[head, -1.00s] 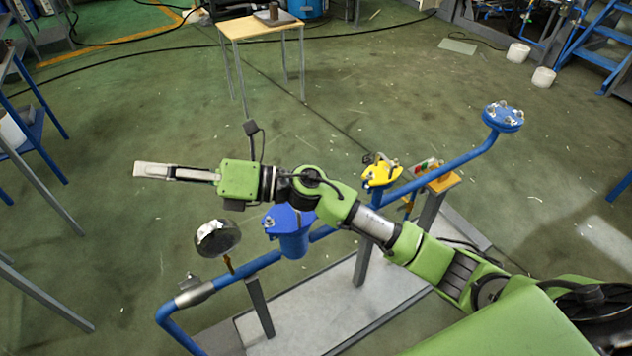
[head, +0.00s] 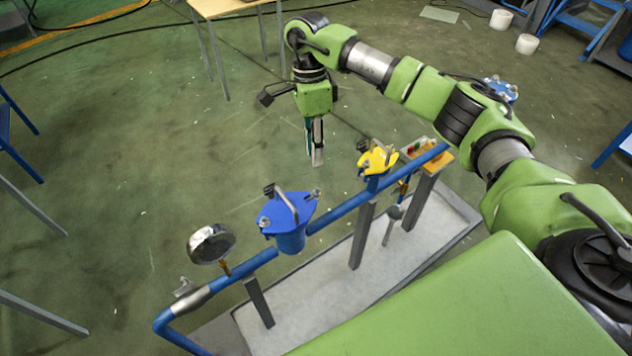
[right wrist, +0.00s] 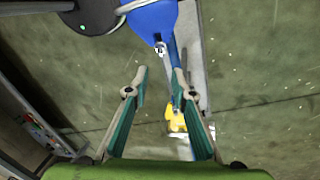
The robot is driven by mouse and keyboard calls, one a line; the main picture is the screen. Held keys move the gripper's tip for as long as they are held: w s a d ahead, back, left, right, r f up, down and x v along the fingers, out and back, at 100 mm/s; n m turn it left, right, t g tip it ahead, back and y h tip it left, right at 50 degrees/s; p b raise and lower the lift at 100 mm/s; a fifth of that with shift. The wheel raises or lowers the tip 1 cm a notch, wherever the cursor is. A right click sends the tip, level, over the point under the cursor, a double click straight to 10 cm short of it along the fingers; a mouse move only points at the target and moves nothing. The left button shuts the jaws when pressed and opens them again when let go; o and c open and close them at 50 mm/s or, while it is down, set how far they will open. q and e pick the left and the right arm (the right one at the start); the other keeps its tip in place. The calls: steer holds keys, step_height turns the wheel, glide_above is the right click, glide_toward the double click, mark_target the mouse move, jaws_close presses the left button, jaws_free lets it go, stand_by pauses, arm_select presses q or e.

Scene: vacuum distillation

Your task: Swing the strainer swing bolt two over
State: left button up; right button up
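The blue strainer (head: 291,241) stands in the blue pipe line, with a flat blue lid (head: 281,213) and a bar handle (head: 286,203) over it. One metal swing bolt (head: 316,193) shows at the lid's right corner and another (head: 265,223) at its left; which is bolt two I cannot tell. My right gripper (head: 318,163) points down beyond and above the strainer, apart from it. In the right wrist view its fingers (right wrist: 160,80) are spread and empty, with the strainer's blue part (right wrist: 153,18) and a metal bolt (right wrist: 160,48) just beyond the fingertips. My left gripper is out of view.
A round gauge (head: 211,243) stands left of the strainer. A yellow valve (head: 377,160) and a small button box (head: 420,148) sit right along the pipe (head: 345,207). A wooden-topped table (head: 215,6) stands at the back.

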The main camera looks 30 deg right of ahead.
mark_target(314, 197)
steer(key=f, duration=0.3)
steer(key=s+f+p, duration=0.1)
steer(key=f, duration=0.3)
steer(key=s+f, duration=0.1)
steer(key=f, duration=0.2)
steer(key=shift+a+f+p, duration=0.25)
steer(key=shift+f+p, duration=0.15)
jaws_close()
